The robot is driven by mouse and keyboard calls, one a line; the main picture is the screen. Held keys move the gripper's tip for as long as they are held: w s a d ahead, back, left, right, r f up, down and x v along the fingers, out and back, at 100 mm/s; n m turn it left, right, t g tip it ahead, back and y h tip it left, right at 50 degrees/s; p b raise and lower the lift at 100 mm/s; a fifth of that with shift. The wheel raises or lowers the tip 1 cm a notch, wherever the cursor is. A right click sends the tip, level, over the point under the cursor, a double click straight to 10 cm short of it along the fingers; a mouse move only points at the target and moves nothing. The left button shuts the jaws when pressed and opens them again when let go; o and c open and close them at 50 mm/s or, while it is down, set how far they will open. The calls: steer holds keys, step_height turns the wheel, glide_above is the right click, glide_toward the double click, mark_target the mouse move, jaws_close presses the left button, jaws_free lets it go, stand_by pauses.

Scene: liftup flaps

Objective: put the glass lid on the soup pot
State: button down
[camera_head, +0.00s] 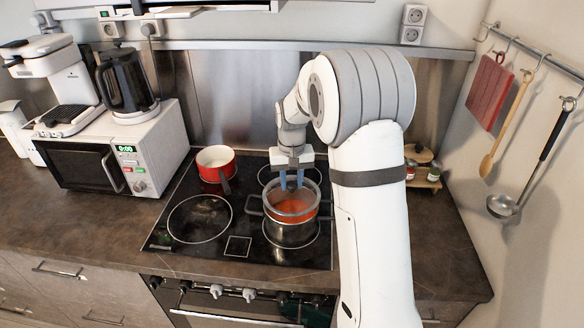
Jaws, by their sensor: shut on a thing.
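The soup pot (290,234) is dark metal with side handles and stands on the front right burner. Orange soup shows inside it through the glass. The glass lid (273,188) is a clear disc with a grey rim, over the pot's opening. Its rim shows above and a little behind the pot's rim; I cannot tell whether they touch. My gripper (291,186) points down at the lid's middle from above, with its blue fingers shut on the lid. The knob between the fingers is too small to make out.
A red saucepan (216,164) stands on the back left burner of the black cooktop (240,247). The front left burner is empty. A small spice rack (425,174) is at right, beyond my arm.

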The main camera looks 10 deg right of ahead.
mark_target(291, 185)
step_height(291, 185, up, 3)
steer(key=n+p, duration=0.2)
steer(key=n, duration=0.4)
steer(key=shift+s+a, duration=0.1)
steer(key=n, duration=0.1)
steer(key=n+p, duration=0.1)
steer(key=n, duration=0.1)
steer(key=shift+r, duration=0.35)
steer(key=shift+f+b, duration=1.75)
steer(key=shift+f, duration=1.15)
steer(key=shift+f+b, duration=0.35)
steer(key=c, duration=1)
jaws_free()
steer(key=shift+o, duration=0.4)
steer(key=o, duration=0.4)
